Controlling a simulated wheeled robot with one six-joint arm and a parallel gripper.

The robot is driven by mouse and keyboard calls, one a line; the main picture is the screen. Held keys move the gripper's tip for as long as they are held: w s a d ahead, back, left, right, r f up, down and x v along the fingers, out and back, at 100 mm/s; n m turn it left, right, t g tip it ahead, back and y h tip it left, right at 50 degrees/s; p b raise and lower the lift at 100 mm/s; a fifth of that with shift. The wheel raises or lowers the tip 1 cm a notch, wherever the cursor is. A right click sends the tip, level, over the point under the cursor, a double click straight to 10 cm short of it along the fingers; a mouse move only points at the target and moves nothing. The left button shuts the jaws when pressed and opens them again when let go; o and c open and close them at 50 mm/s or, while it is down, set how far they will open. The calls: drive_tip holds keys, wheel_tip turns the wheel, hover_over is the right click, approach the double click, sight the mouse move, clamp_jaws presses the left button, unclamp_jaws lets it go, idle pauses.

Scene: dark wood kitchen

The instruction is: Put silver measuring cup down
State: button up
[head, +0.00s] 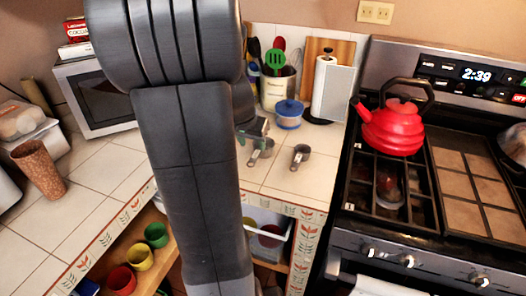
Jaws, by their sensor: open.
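Two small measuring cups with handles rest on the white tiled counter, just right of my arm. One silver measuring cup (263,150) lies right below my gripper (256,137). A second, darker grey measuring cup (300,154) lies a little to its right, apart from the first. My gripper is open and close above the first cup; its left part is hidden behind my arm. I cannot tell whether a fingertip touches the cup.
A blue-lidded bowl (289,114), a utensil crock (275,92) and a paper towel roll (327,85) stand behind the cups. The stove with a red kettle (394,127) is to the right. The counter's tiled front edge is near; open shelves with colored cups (139,256) lie below.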

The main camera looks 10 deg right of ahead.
sight(256, 154)
drive_tip(key=shift+s+x, duration=0.15)
drive_tip(key=shift+x, duration=1.7)
drive_tip(key=shift+s+x, duration=0.15)
drive_tip(key=shift+x, duration=1.7)
drive_tip(key=shift+f, duration=0.1)
clamp_jaws()
